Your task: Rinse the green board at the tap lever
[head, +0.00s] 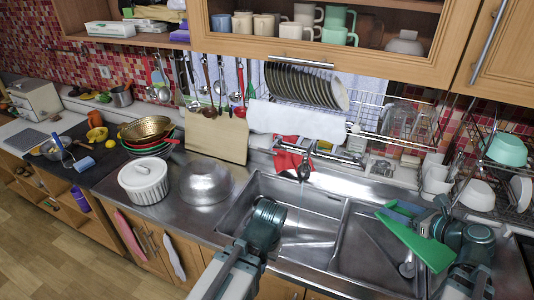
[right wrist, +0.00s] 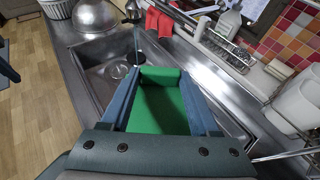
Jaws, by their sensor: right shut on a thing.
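The green board (head: 415,240) is tilted above the right-hand basin in the head view. My right gripper (head: 415,208) is shut on it; in the right wrist view the board (right wrist: 160,105) lies between the two blue fingers. The dark tap (head: 304,170) stands behind the left-hand basin, and it also shows in the right wrist view (right wrist: 133,12). A thin pale stream falls from it into that basin, apart from the board. I cannot make out the lever clearly. My left arm's dark wrist (head: 265,222) is over the front of the left-hand basin; its fingertips are hidden.
The steel double sink (head: 335,215) has a divider between its basins. A red cloth (head: 292,160) lies beside the tap. A white lidded pot (head: 143,181) and a steel bowl (head: 205,182) stand left of the sink. A dish rack (head: 500,165) and white bowls are at the right.

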